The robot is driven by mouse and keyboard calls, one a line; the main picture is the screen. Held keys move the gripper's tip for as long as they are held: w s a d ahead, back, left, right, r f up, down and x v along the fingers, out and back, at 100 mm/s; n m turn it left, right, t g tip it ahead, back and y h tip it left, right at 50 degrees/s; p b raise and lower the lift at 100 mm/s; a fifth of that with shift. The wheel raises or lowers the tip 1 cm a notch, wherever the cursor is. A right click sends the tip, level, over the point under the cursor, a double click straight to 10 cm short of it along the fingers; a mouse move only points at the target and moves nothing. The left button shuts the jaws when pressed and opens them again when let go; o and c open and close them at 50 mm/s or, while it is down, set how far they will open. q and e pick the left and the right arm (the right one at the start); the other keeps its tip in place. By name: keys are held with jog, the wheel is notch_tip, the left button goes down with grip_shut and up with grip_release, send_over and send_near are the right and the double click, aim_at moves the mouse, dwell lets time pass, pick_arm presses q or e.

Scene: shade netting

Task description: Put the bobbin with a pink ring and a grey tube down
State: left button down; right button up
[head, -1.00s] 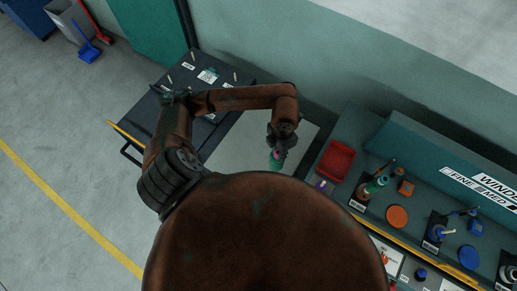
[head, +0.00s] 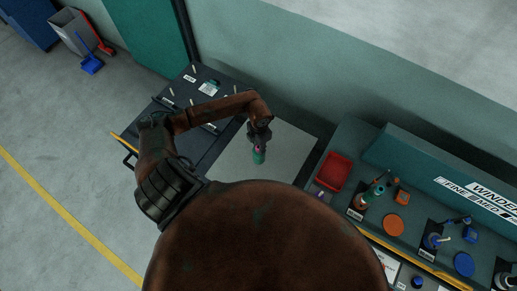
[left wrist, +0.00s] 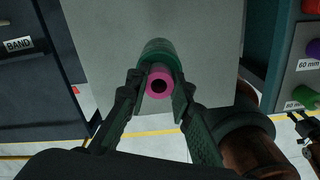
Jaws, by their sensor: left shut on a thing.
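My left gripper (head: 259,139) is shut on the bobbin (head: 259,156), which shows green thread on its outside. In the left wrist view the two fingers (left wrist: 157,92) close on either side of the green bobbin (left wrist: 158,50). Its pink ring (left wrist: 159,84), with a dark hole in the middle, faces the camera.
Left of the grey surface is a dark rack with pegs and labels (head: 190,92); a BAND label (left wrist: 18,43) shows in the wrist view. To the right is a green bench with a red tray (head: 334,171), an orange disc (head: 393,225) and a blue disc (head: 464,264).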

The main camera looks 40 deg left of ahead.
pick_arm(q)
jog(key=f, duration=0.1)
jog(key=f+p, duration=0.1)
jog(key=f, duration=0.1)
jog(key=shift+w+a+f, duration=0.1)
jog(key=shift+a+f, duration=0.1)
jog(key=shift+f, duration=0.1)
jog(key=shift+f, duration=0.2)
jog(key=c, duration=1.7)
grip_release()
jog(key=shift+r, duration=0.15)
